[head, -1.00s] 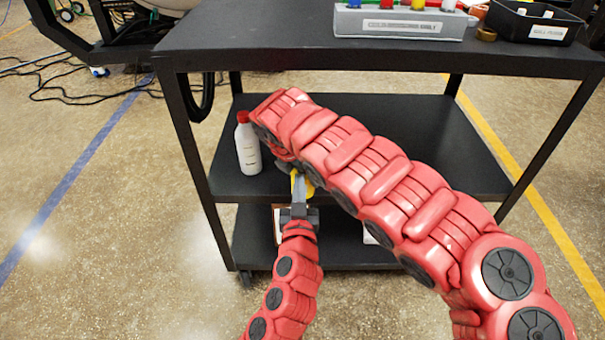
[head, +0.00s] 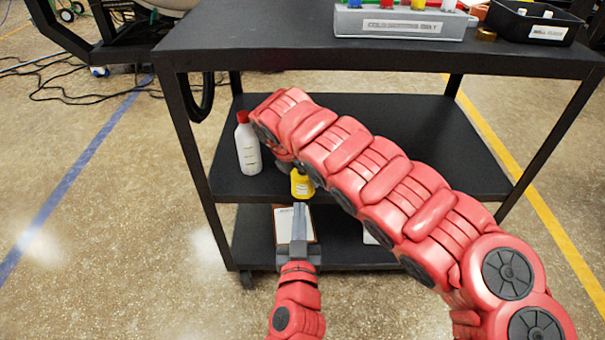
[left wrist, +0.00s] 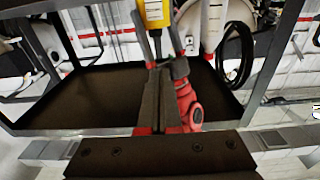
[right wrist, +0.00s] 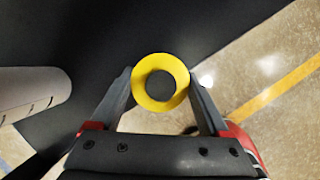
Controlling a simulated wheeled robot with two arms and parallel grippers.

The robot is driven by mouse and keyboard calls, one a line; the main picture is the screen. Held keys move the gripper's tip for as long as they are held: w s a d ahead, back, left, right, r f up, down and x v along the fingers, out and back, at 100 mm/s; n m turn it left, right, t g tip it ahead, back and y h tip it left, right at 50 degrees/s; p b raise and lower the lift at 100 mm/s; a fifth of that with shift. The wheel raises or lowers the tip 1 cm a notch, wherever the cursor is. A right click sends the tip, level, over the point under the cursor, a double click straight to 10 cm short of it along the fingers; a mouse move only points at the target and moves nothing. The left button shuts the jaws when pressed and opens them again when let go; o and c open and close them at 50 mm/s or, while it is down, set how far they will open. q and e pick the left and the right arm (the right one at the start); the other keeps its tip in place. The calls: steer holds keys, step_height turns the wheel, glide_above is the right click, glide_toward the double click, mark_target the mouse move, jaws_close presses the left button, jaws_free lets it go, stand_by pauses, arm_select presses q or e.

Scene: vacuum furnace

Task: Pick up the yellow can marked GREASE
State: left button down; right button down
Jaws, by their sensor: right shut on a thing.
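The yellow can (head: 302,184) hangs at the front edge of the cart's middle shelf, partly hidden by my right arm. In the right wrist view its end shows as a yellow ring (right wrist: 160,83) with a dark middle, held between the fingers of my right gripper (right wrist: 163,88). The GREASE marking cannot be read. In the left wrist view the can (left wrist: 155,12) is at the top, beyond my left fingers. My left gripper (head: 299,207) is just below the can, apart from it, with its fingers together and empty; it also shows in the left wrist view (left wrist: 158,72).
A white bottle with a red cap (head: 248,146) stands on the middle shelf (head: 228,185) to the left of the can. A clipboard (head: 283,224) is on the lower shelf behind my left gripper. A grey box (head: 398,23) and black bin (head: 535,22) are on top.

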arm_select(q)
steer(key=shift+s+f, duration=0.1)
steer(key=shift+s, duration=1.2)
